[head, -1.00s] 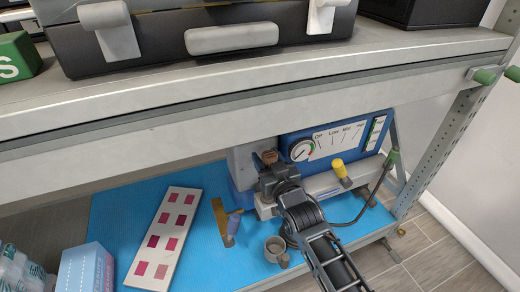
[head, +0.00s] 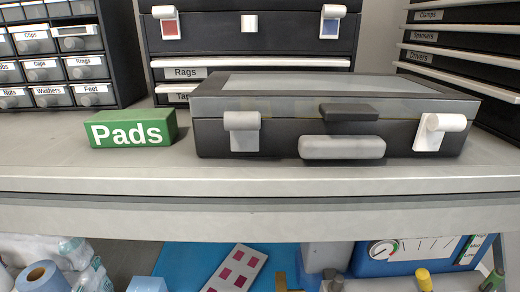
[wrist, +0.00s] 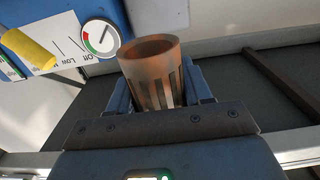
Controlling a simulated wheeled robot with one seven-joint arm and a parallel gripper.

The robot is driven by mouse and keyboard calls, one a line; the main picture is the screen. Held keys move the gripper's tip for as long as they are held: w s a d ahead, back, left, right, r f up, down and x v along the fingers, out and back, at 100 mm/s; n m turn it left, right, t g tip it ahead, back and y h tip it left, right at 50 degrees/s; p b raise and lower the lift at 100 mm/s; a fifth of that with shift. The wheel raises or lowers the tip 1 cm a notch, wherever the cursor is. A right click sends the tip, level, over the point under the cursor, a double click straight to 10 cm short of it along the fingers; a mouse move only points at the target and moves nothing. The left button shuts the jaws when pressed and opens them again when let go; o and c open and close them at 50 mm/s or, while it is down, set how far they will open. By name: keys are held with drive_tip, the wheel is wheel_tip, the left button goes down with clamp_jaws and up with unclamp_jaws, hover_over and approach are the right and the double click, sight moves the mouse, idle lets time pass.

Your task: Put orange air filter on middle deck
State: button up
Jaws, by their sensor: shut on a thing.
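The orange air filter (wrist: 150,75) is a rusty orange, open-topped cylinder with slots in its side. In the wrist view it stands between the fingers of my gripper (wrist: 158,95), which is shut on it. Its lower end is hidden by the gripper. The blue device with a dial (wrist: 65,35) is close by in that view, and it also shows below the deck edge in the head view (head: 400,258). A grey deck (head: 70,172) crosses the head view above the blue-mat level. The filter cannot be made out in the head view.
On the grey deck stand a green Pads box (head: 130,129), a black case (head: 330,115) and a small-drawer cabinet (head: 65,60). A bare strip runs along its front, with room at the left. Below are a blue mat (head: 185,262) and a swatch card (head: 236,268).

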drive_tip(key=r+p, duration=0.1)
drive_tip(key=p, duration=0.1)
drive_tip(key=r+p, duration=0.1)
drive_tip(key=p, duration=0.2)
drive_tip(key=shift+s, duration=0.4)
drive_tip(key=s+p, duration=0.1)
drive_tip(key=p, duration=0.2)
drive_tip(key=shift+r, duration=0.1)
drive_tip(key=shift+s, duration=0.1)
drive_tip(key=shift+f, duration=0.2)
